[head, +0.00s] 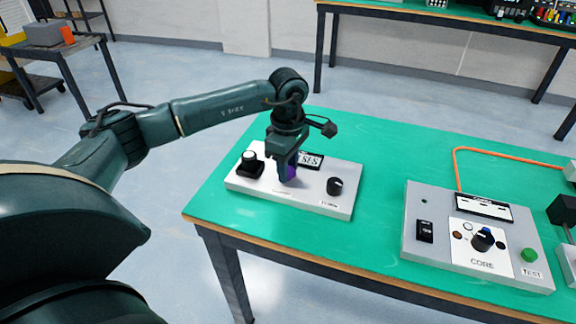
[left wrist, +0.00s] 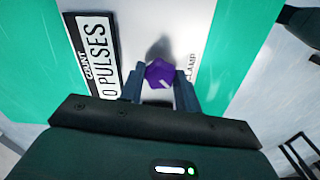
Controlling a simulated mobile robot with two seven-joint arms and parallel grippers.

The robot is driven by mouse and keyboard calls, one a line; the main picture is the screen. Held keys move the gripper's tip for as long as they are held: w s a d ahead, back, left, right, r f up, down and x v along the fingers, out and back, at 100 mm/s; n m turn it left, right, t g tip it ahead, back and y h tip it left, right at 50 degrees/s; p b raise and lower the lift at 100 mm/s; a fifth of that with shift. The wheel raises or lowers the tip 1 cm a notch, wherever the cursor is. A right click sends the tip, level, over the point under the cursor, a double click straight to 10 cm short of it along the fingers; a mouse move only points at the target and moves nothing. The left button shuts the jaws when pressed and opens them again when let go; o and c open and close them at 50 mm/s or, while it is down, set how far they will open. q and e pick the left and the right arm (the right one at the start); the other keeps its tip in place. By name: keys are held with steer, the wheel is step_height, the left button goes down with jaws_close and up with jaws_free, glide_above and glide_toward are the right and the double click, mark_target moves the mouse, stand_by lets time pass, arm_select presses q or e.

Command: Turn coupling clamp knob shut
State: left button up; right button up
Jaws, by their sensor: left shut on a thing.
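The purple clamp knob (head: 292,172) stands on the white panel (head: 335,207) on the green table. In the left wrist view the purple knob (left wrist: 158,73) sits between the two fingers, beside a printed label that reads CLAMP. My left gripper (head: 288,178) points down over the panel and is shut on the knob. In the head view the fingers hide most of the knob. My right gripper does not show in either view.
On the same panel are a black knob (head: 336,186) at right, a black-based device (head: 249,164) at left and a PULSES display (left wrist: 97,55). A grey CORE box (head: 415,245) stands to the right. Bare green table (head: 385,170) lies between them.

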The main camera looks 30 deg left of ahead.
arm_select(q)
steer(key=o, duration=1)
steer(key=shift+c, duration=0.2)
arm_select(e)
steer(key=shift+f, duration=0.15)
arm_select(q)
step_height(320, 180, up, 13)
steer(key=p, duration=0.1)
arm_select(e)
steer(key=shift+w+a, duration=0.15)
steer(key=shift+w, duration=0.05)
arm_select(q)
steer(key=shift+r, duration=0.1)
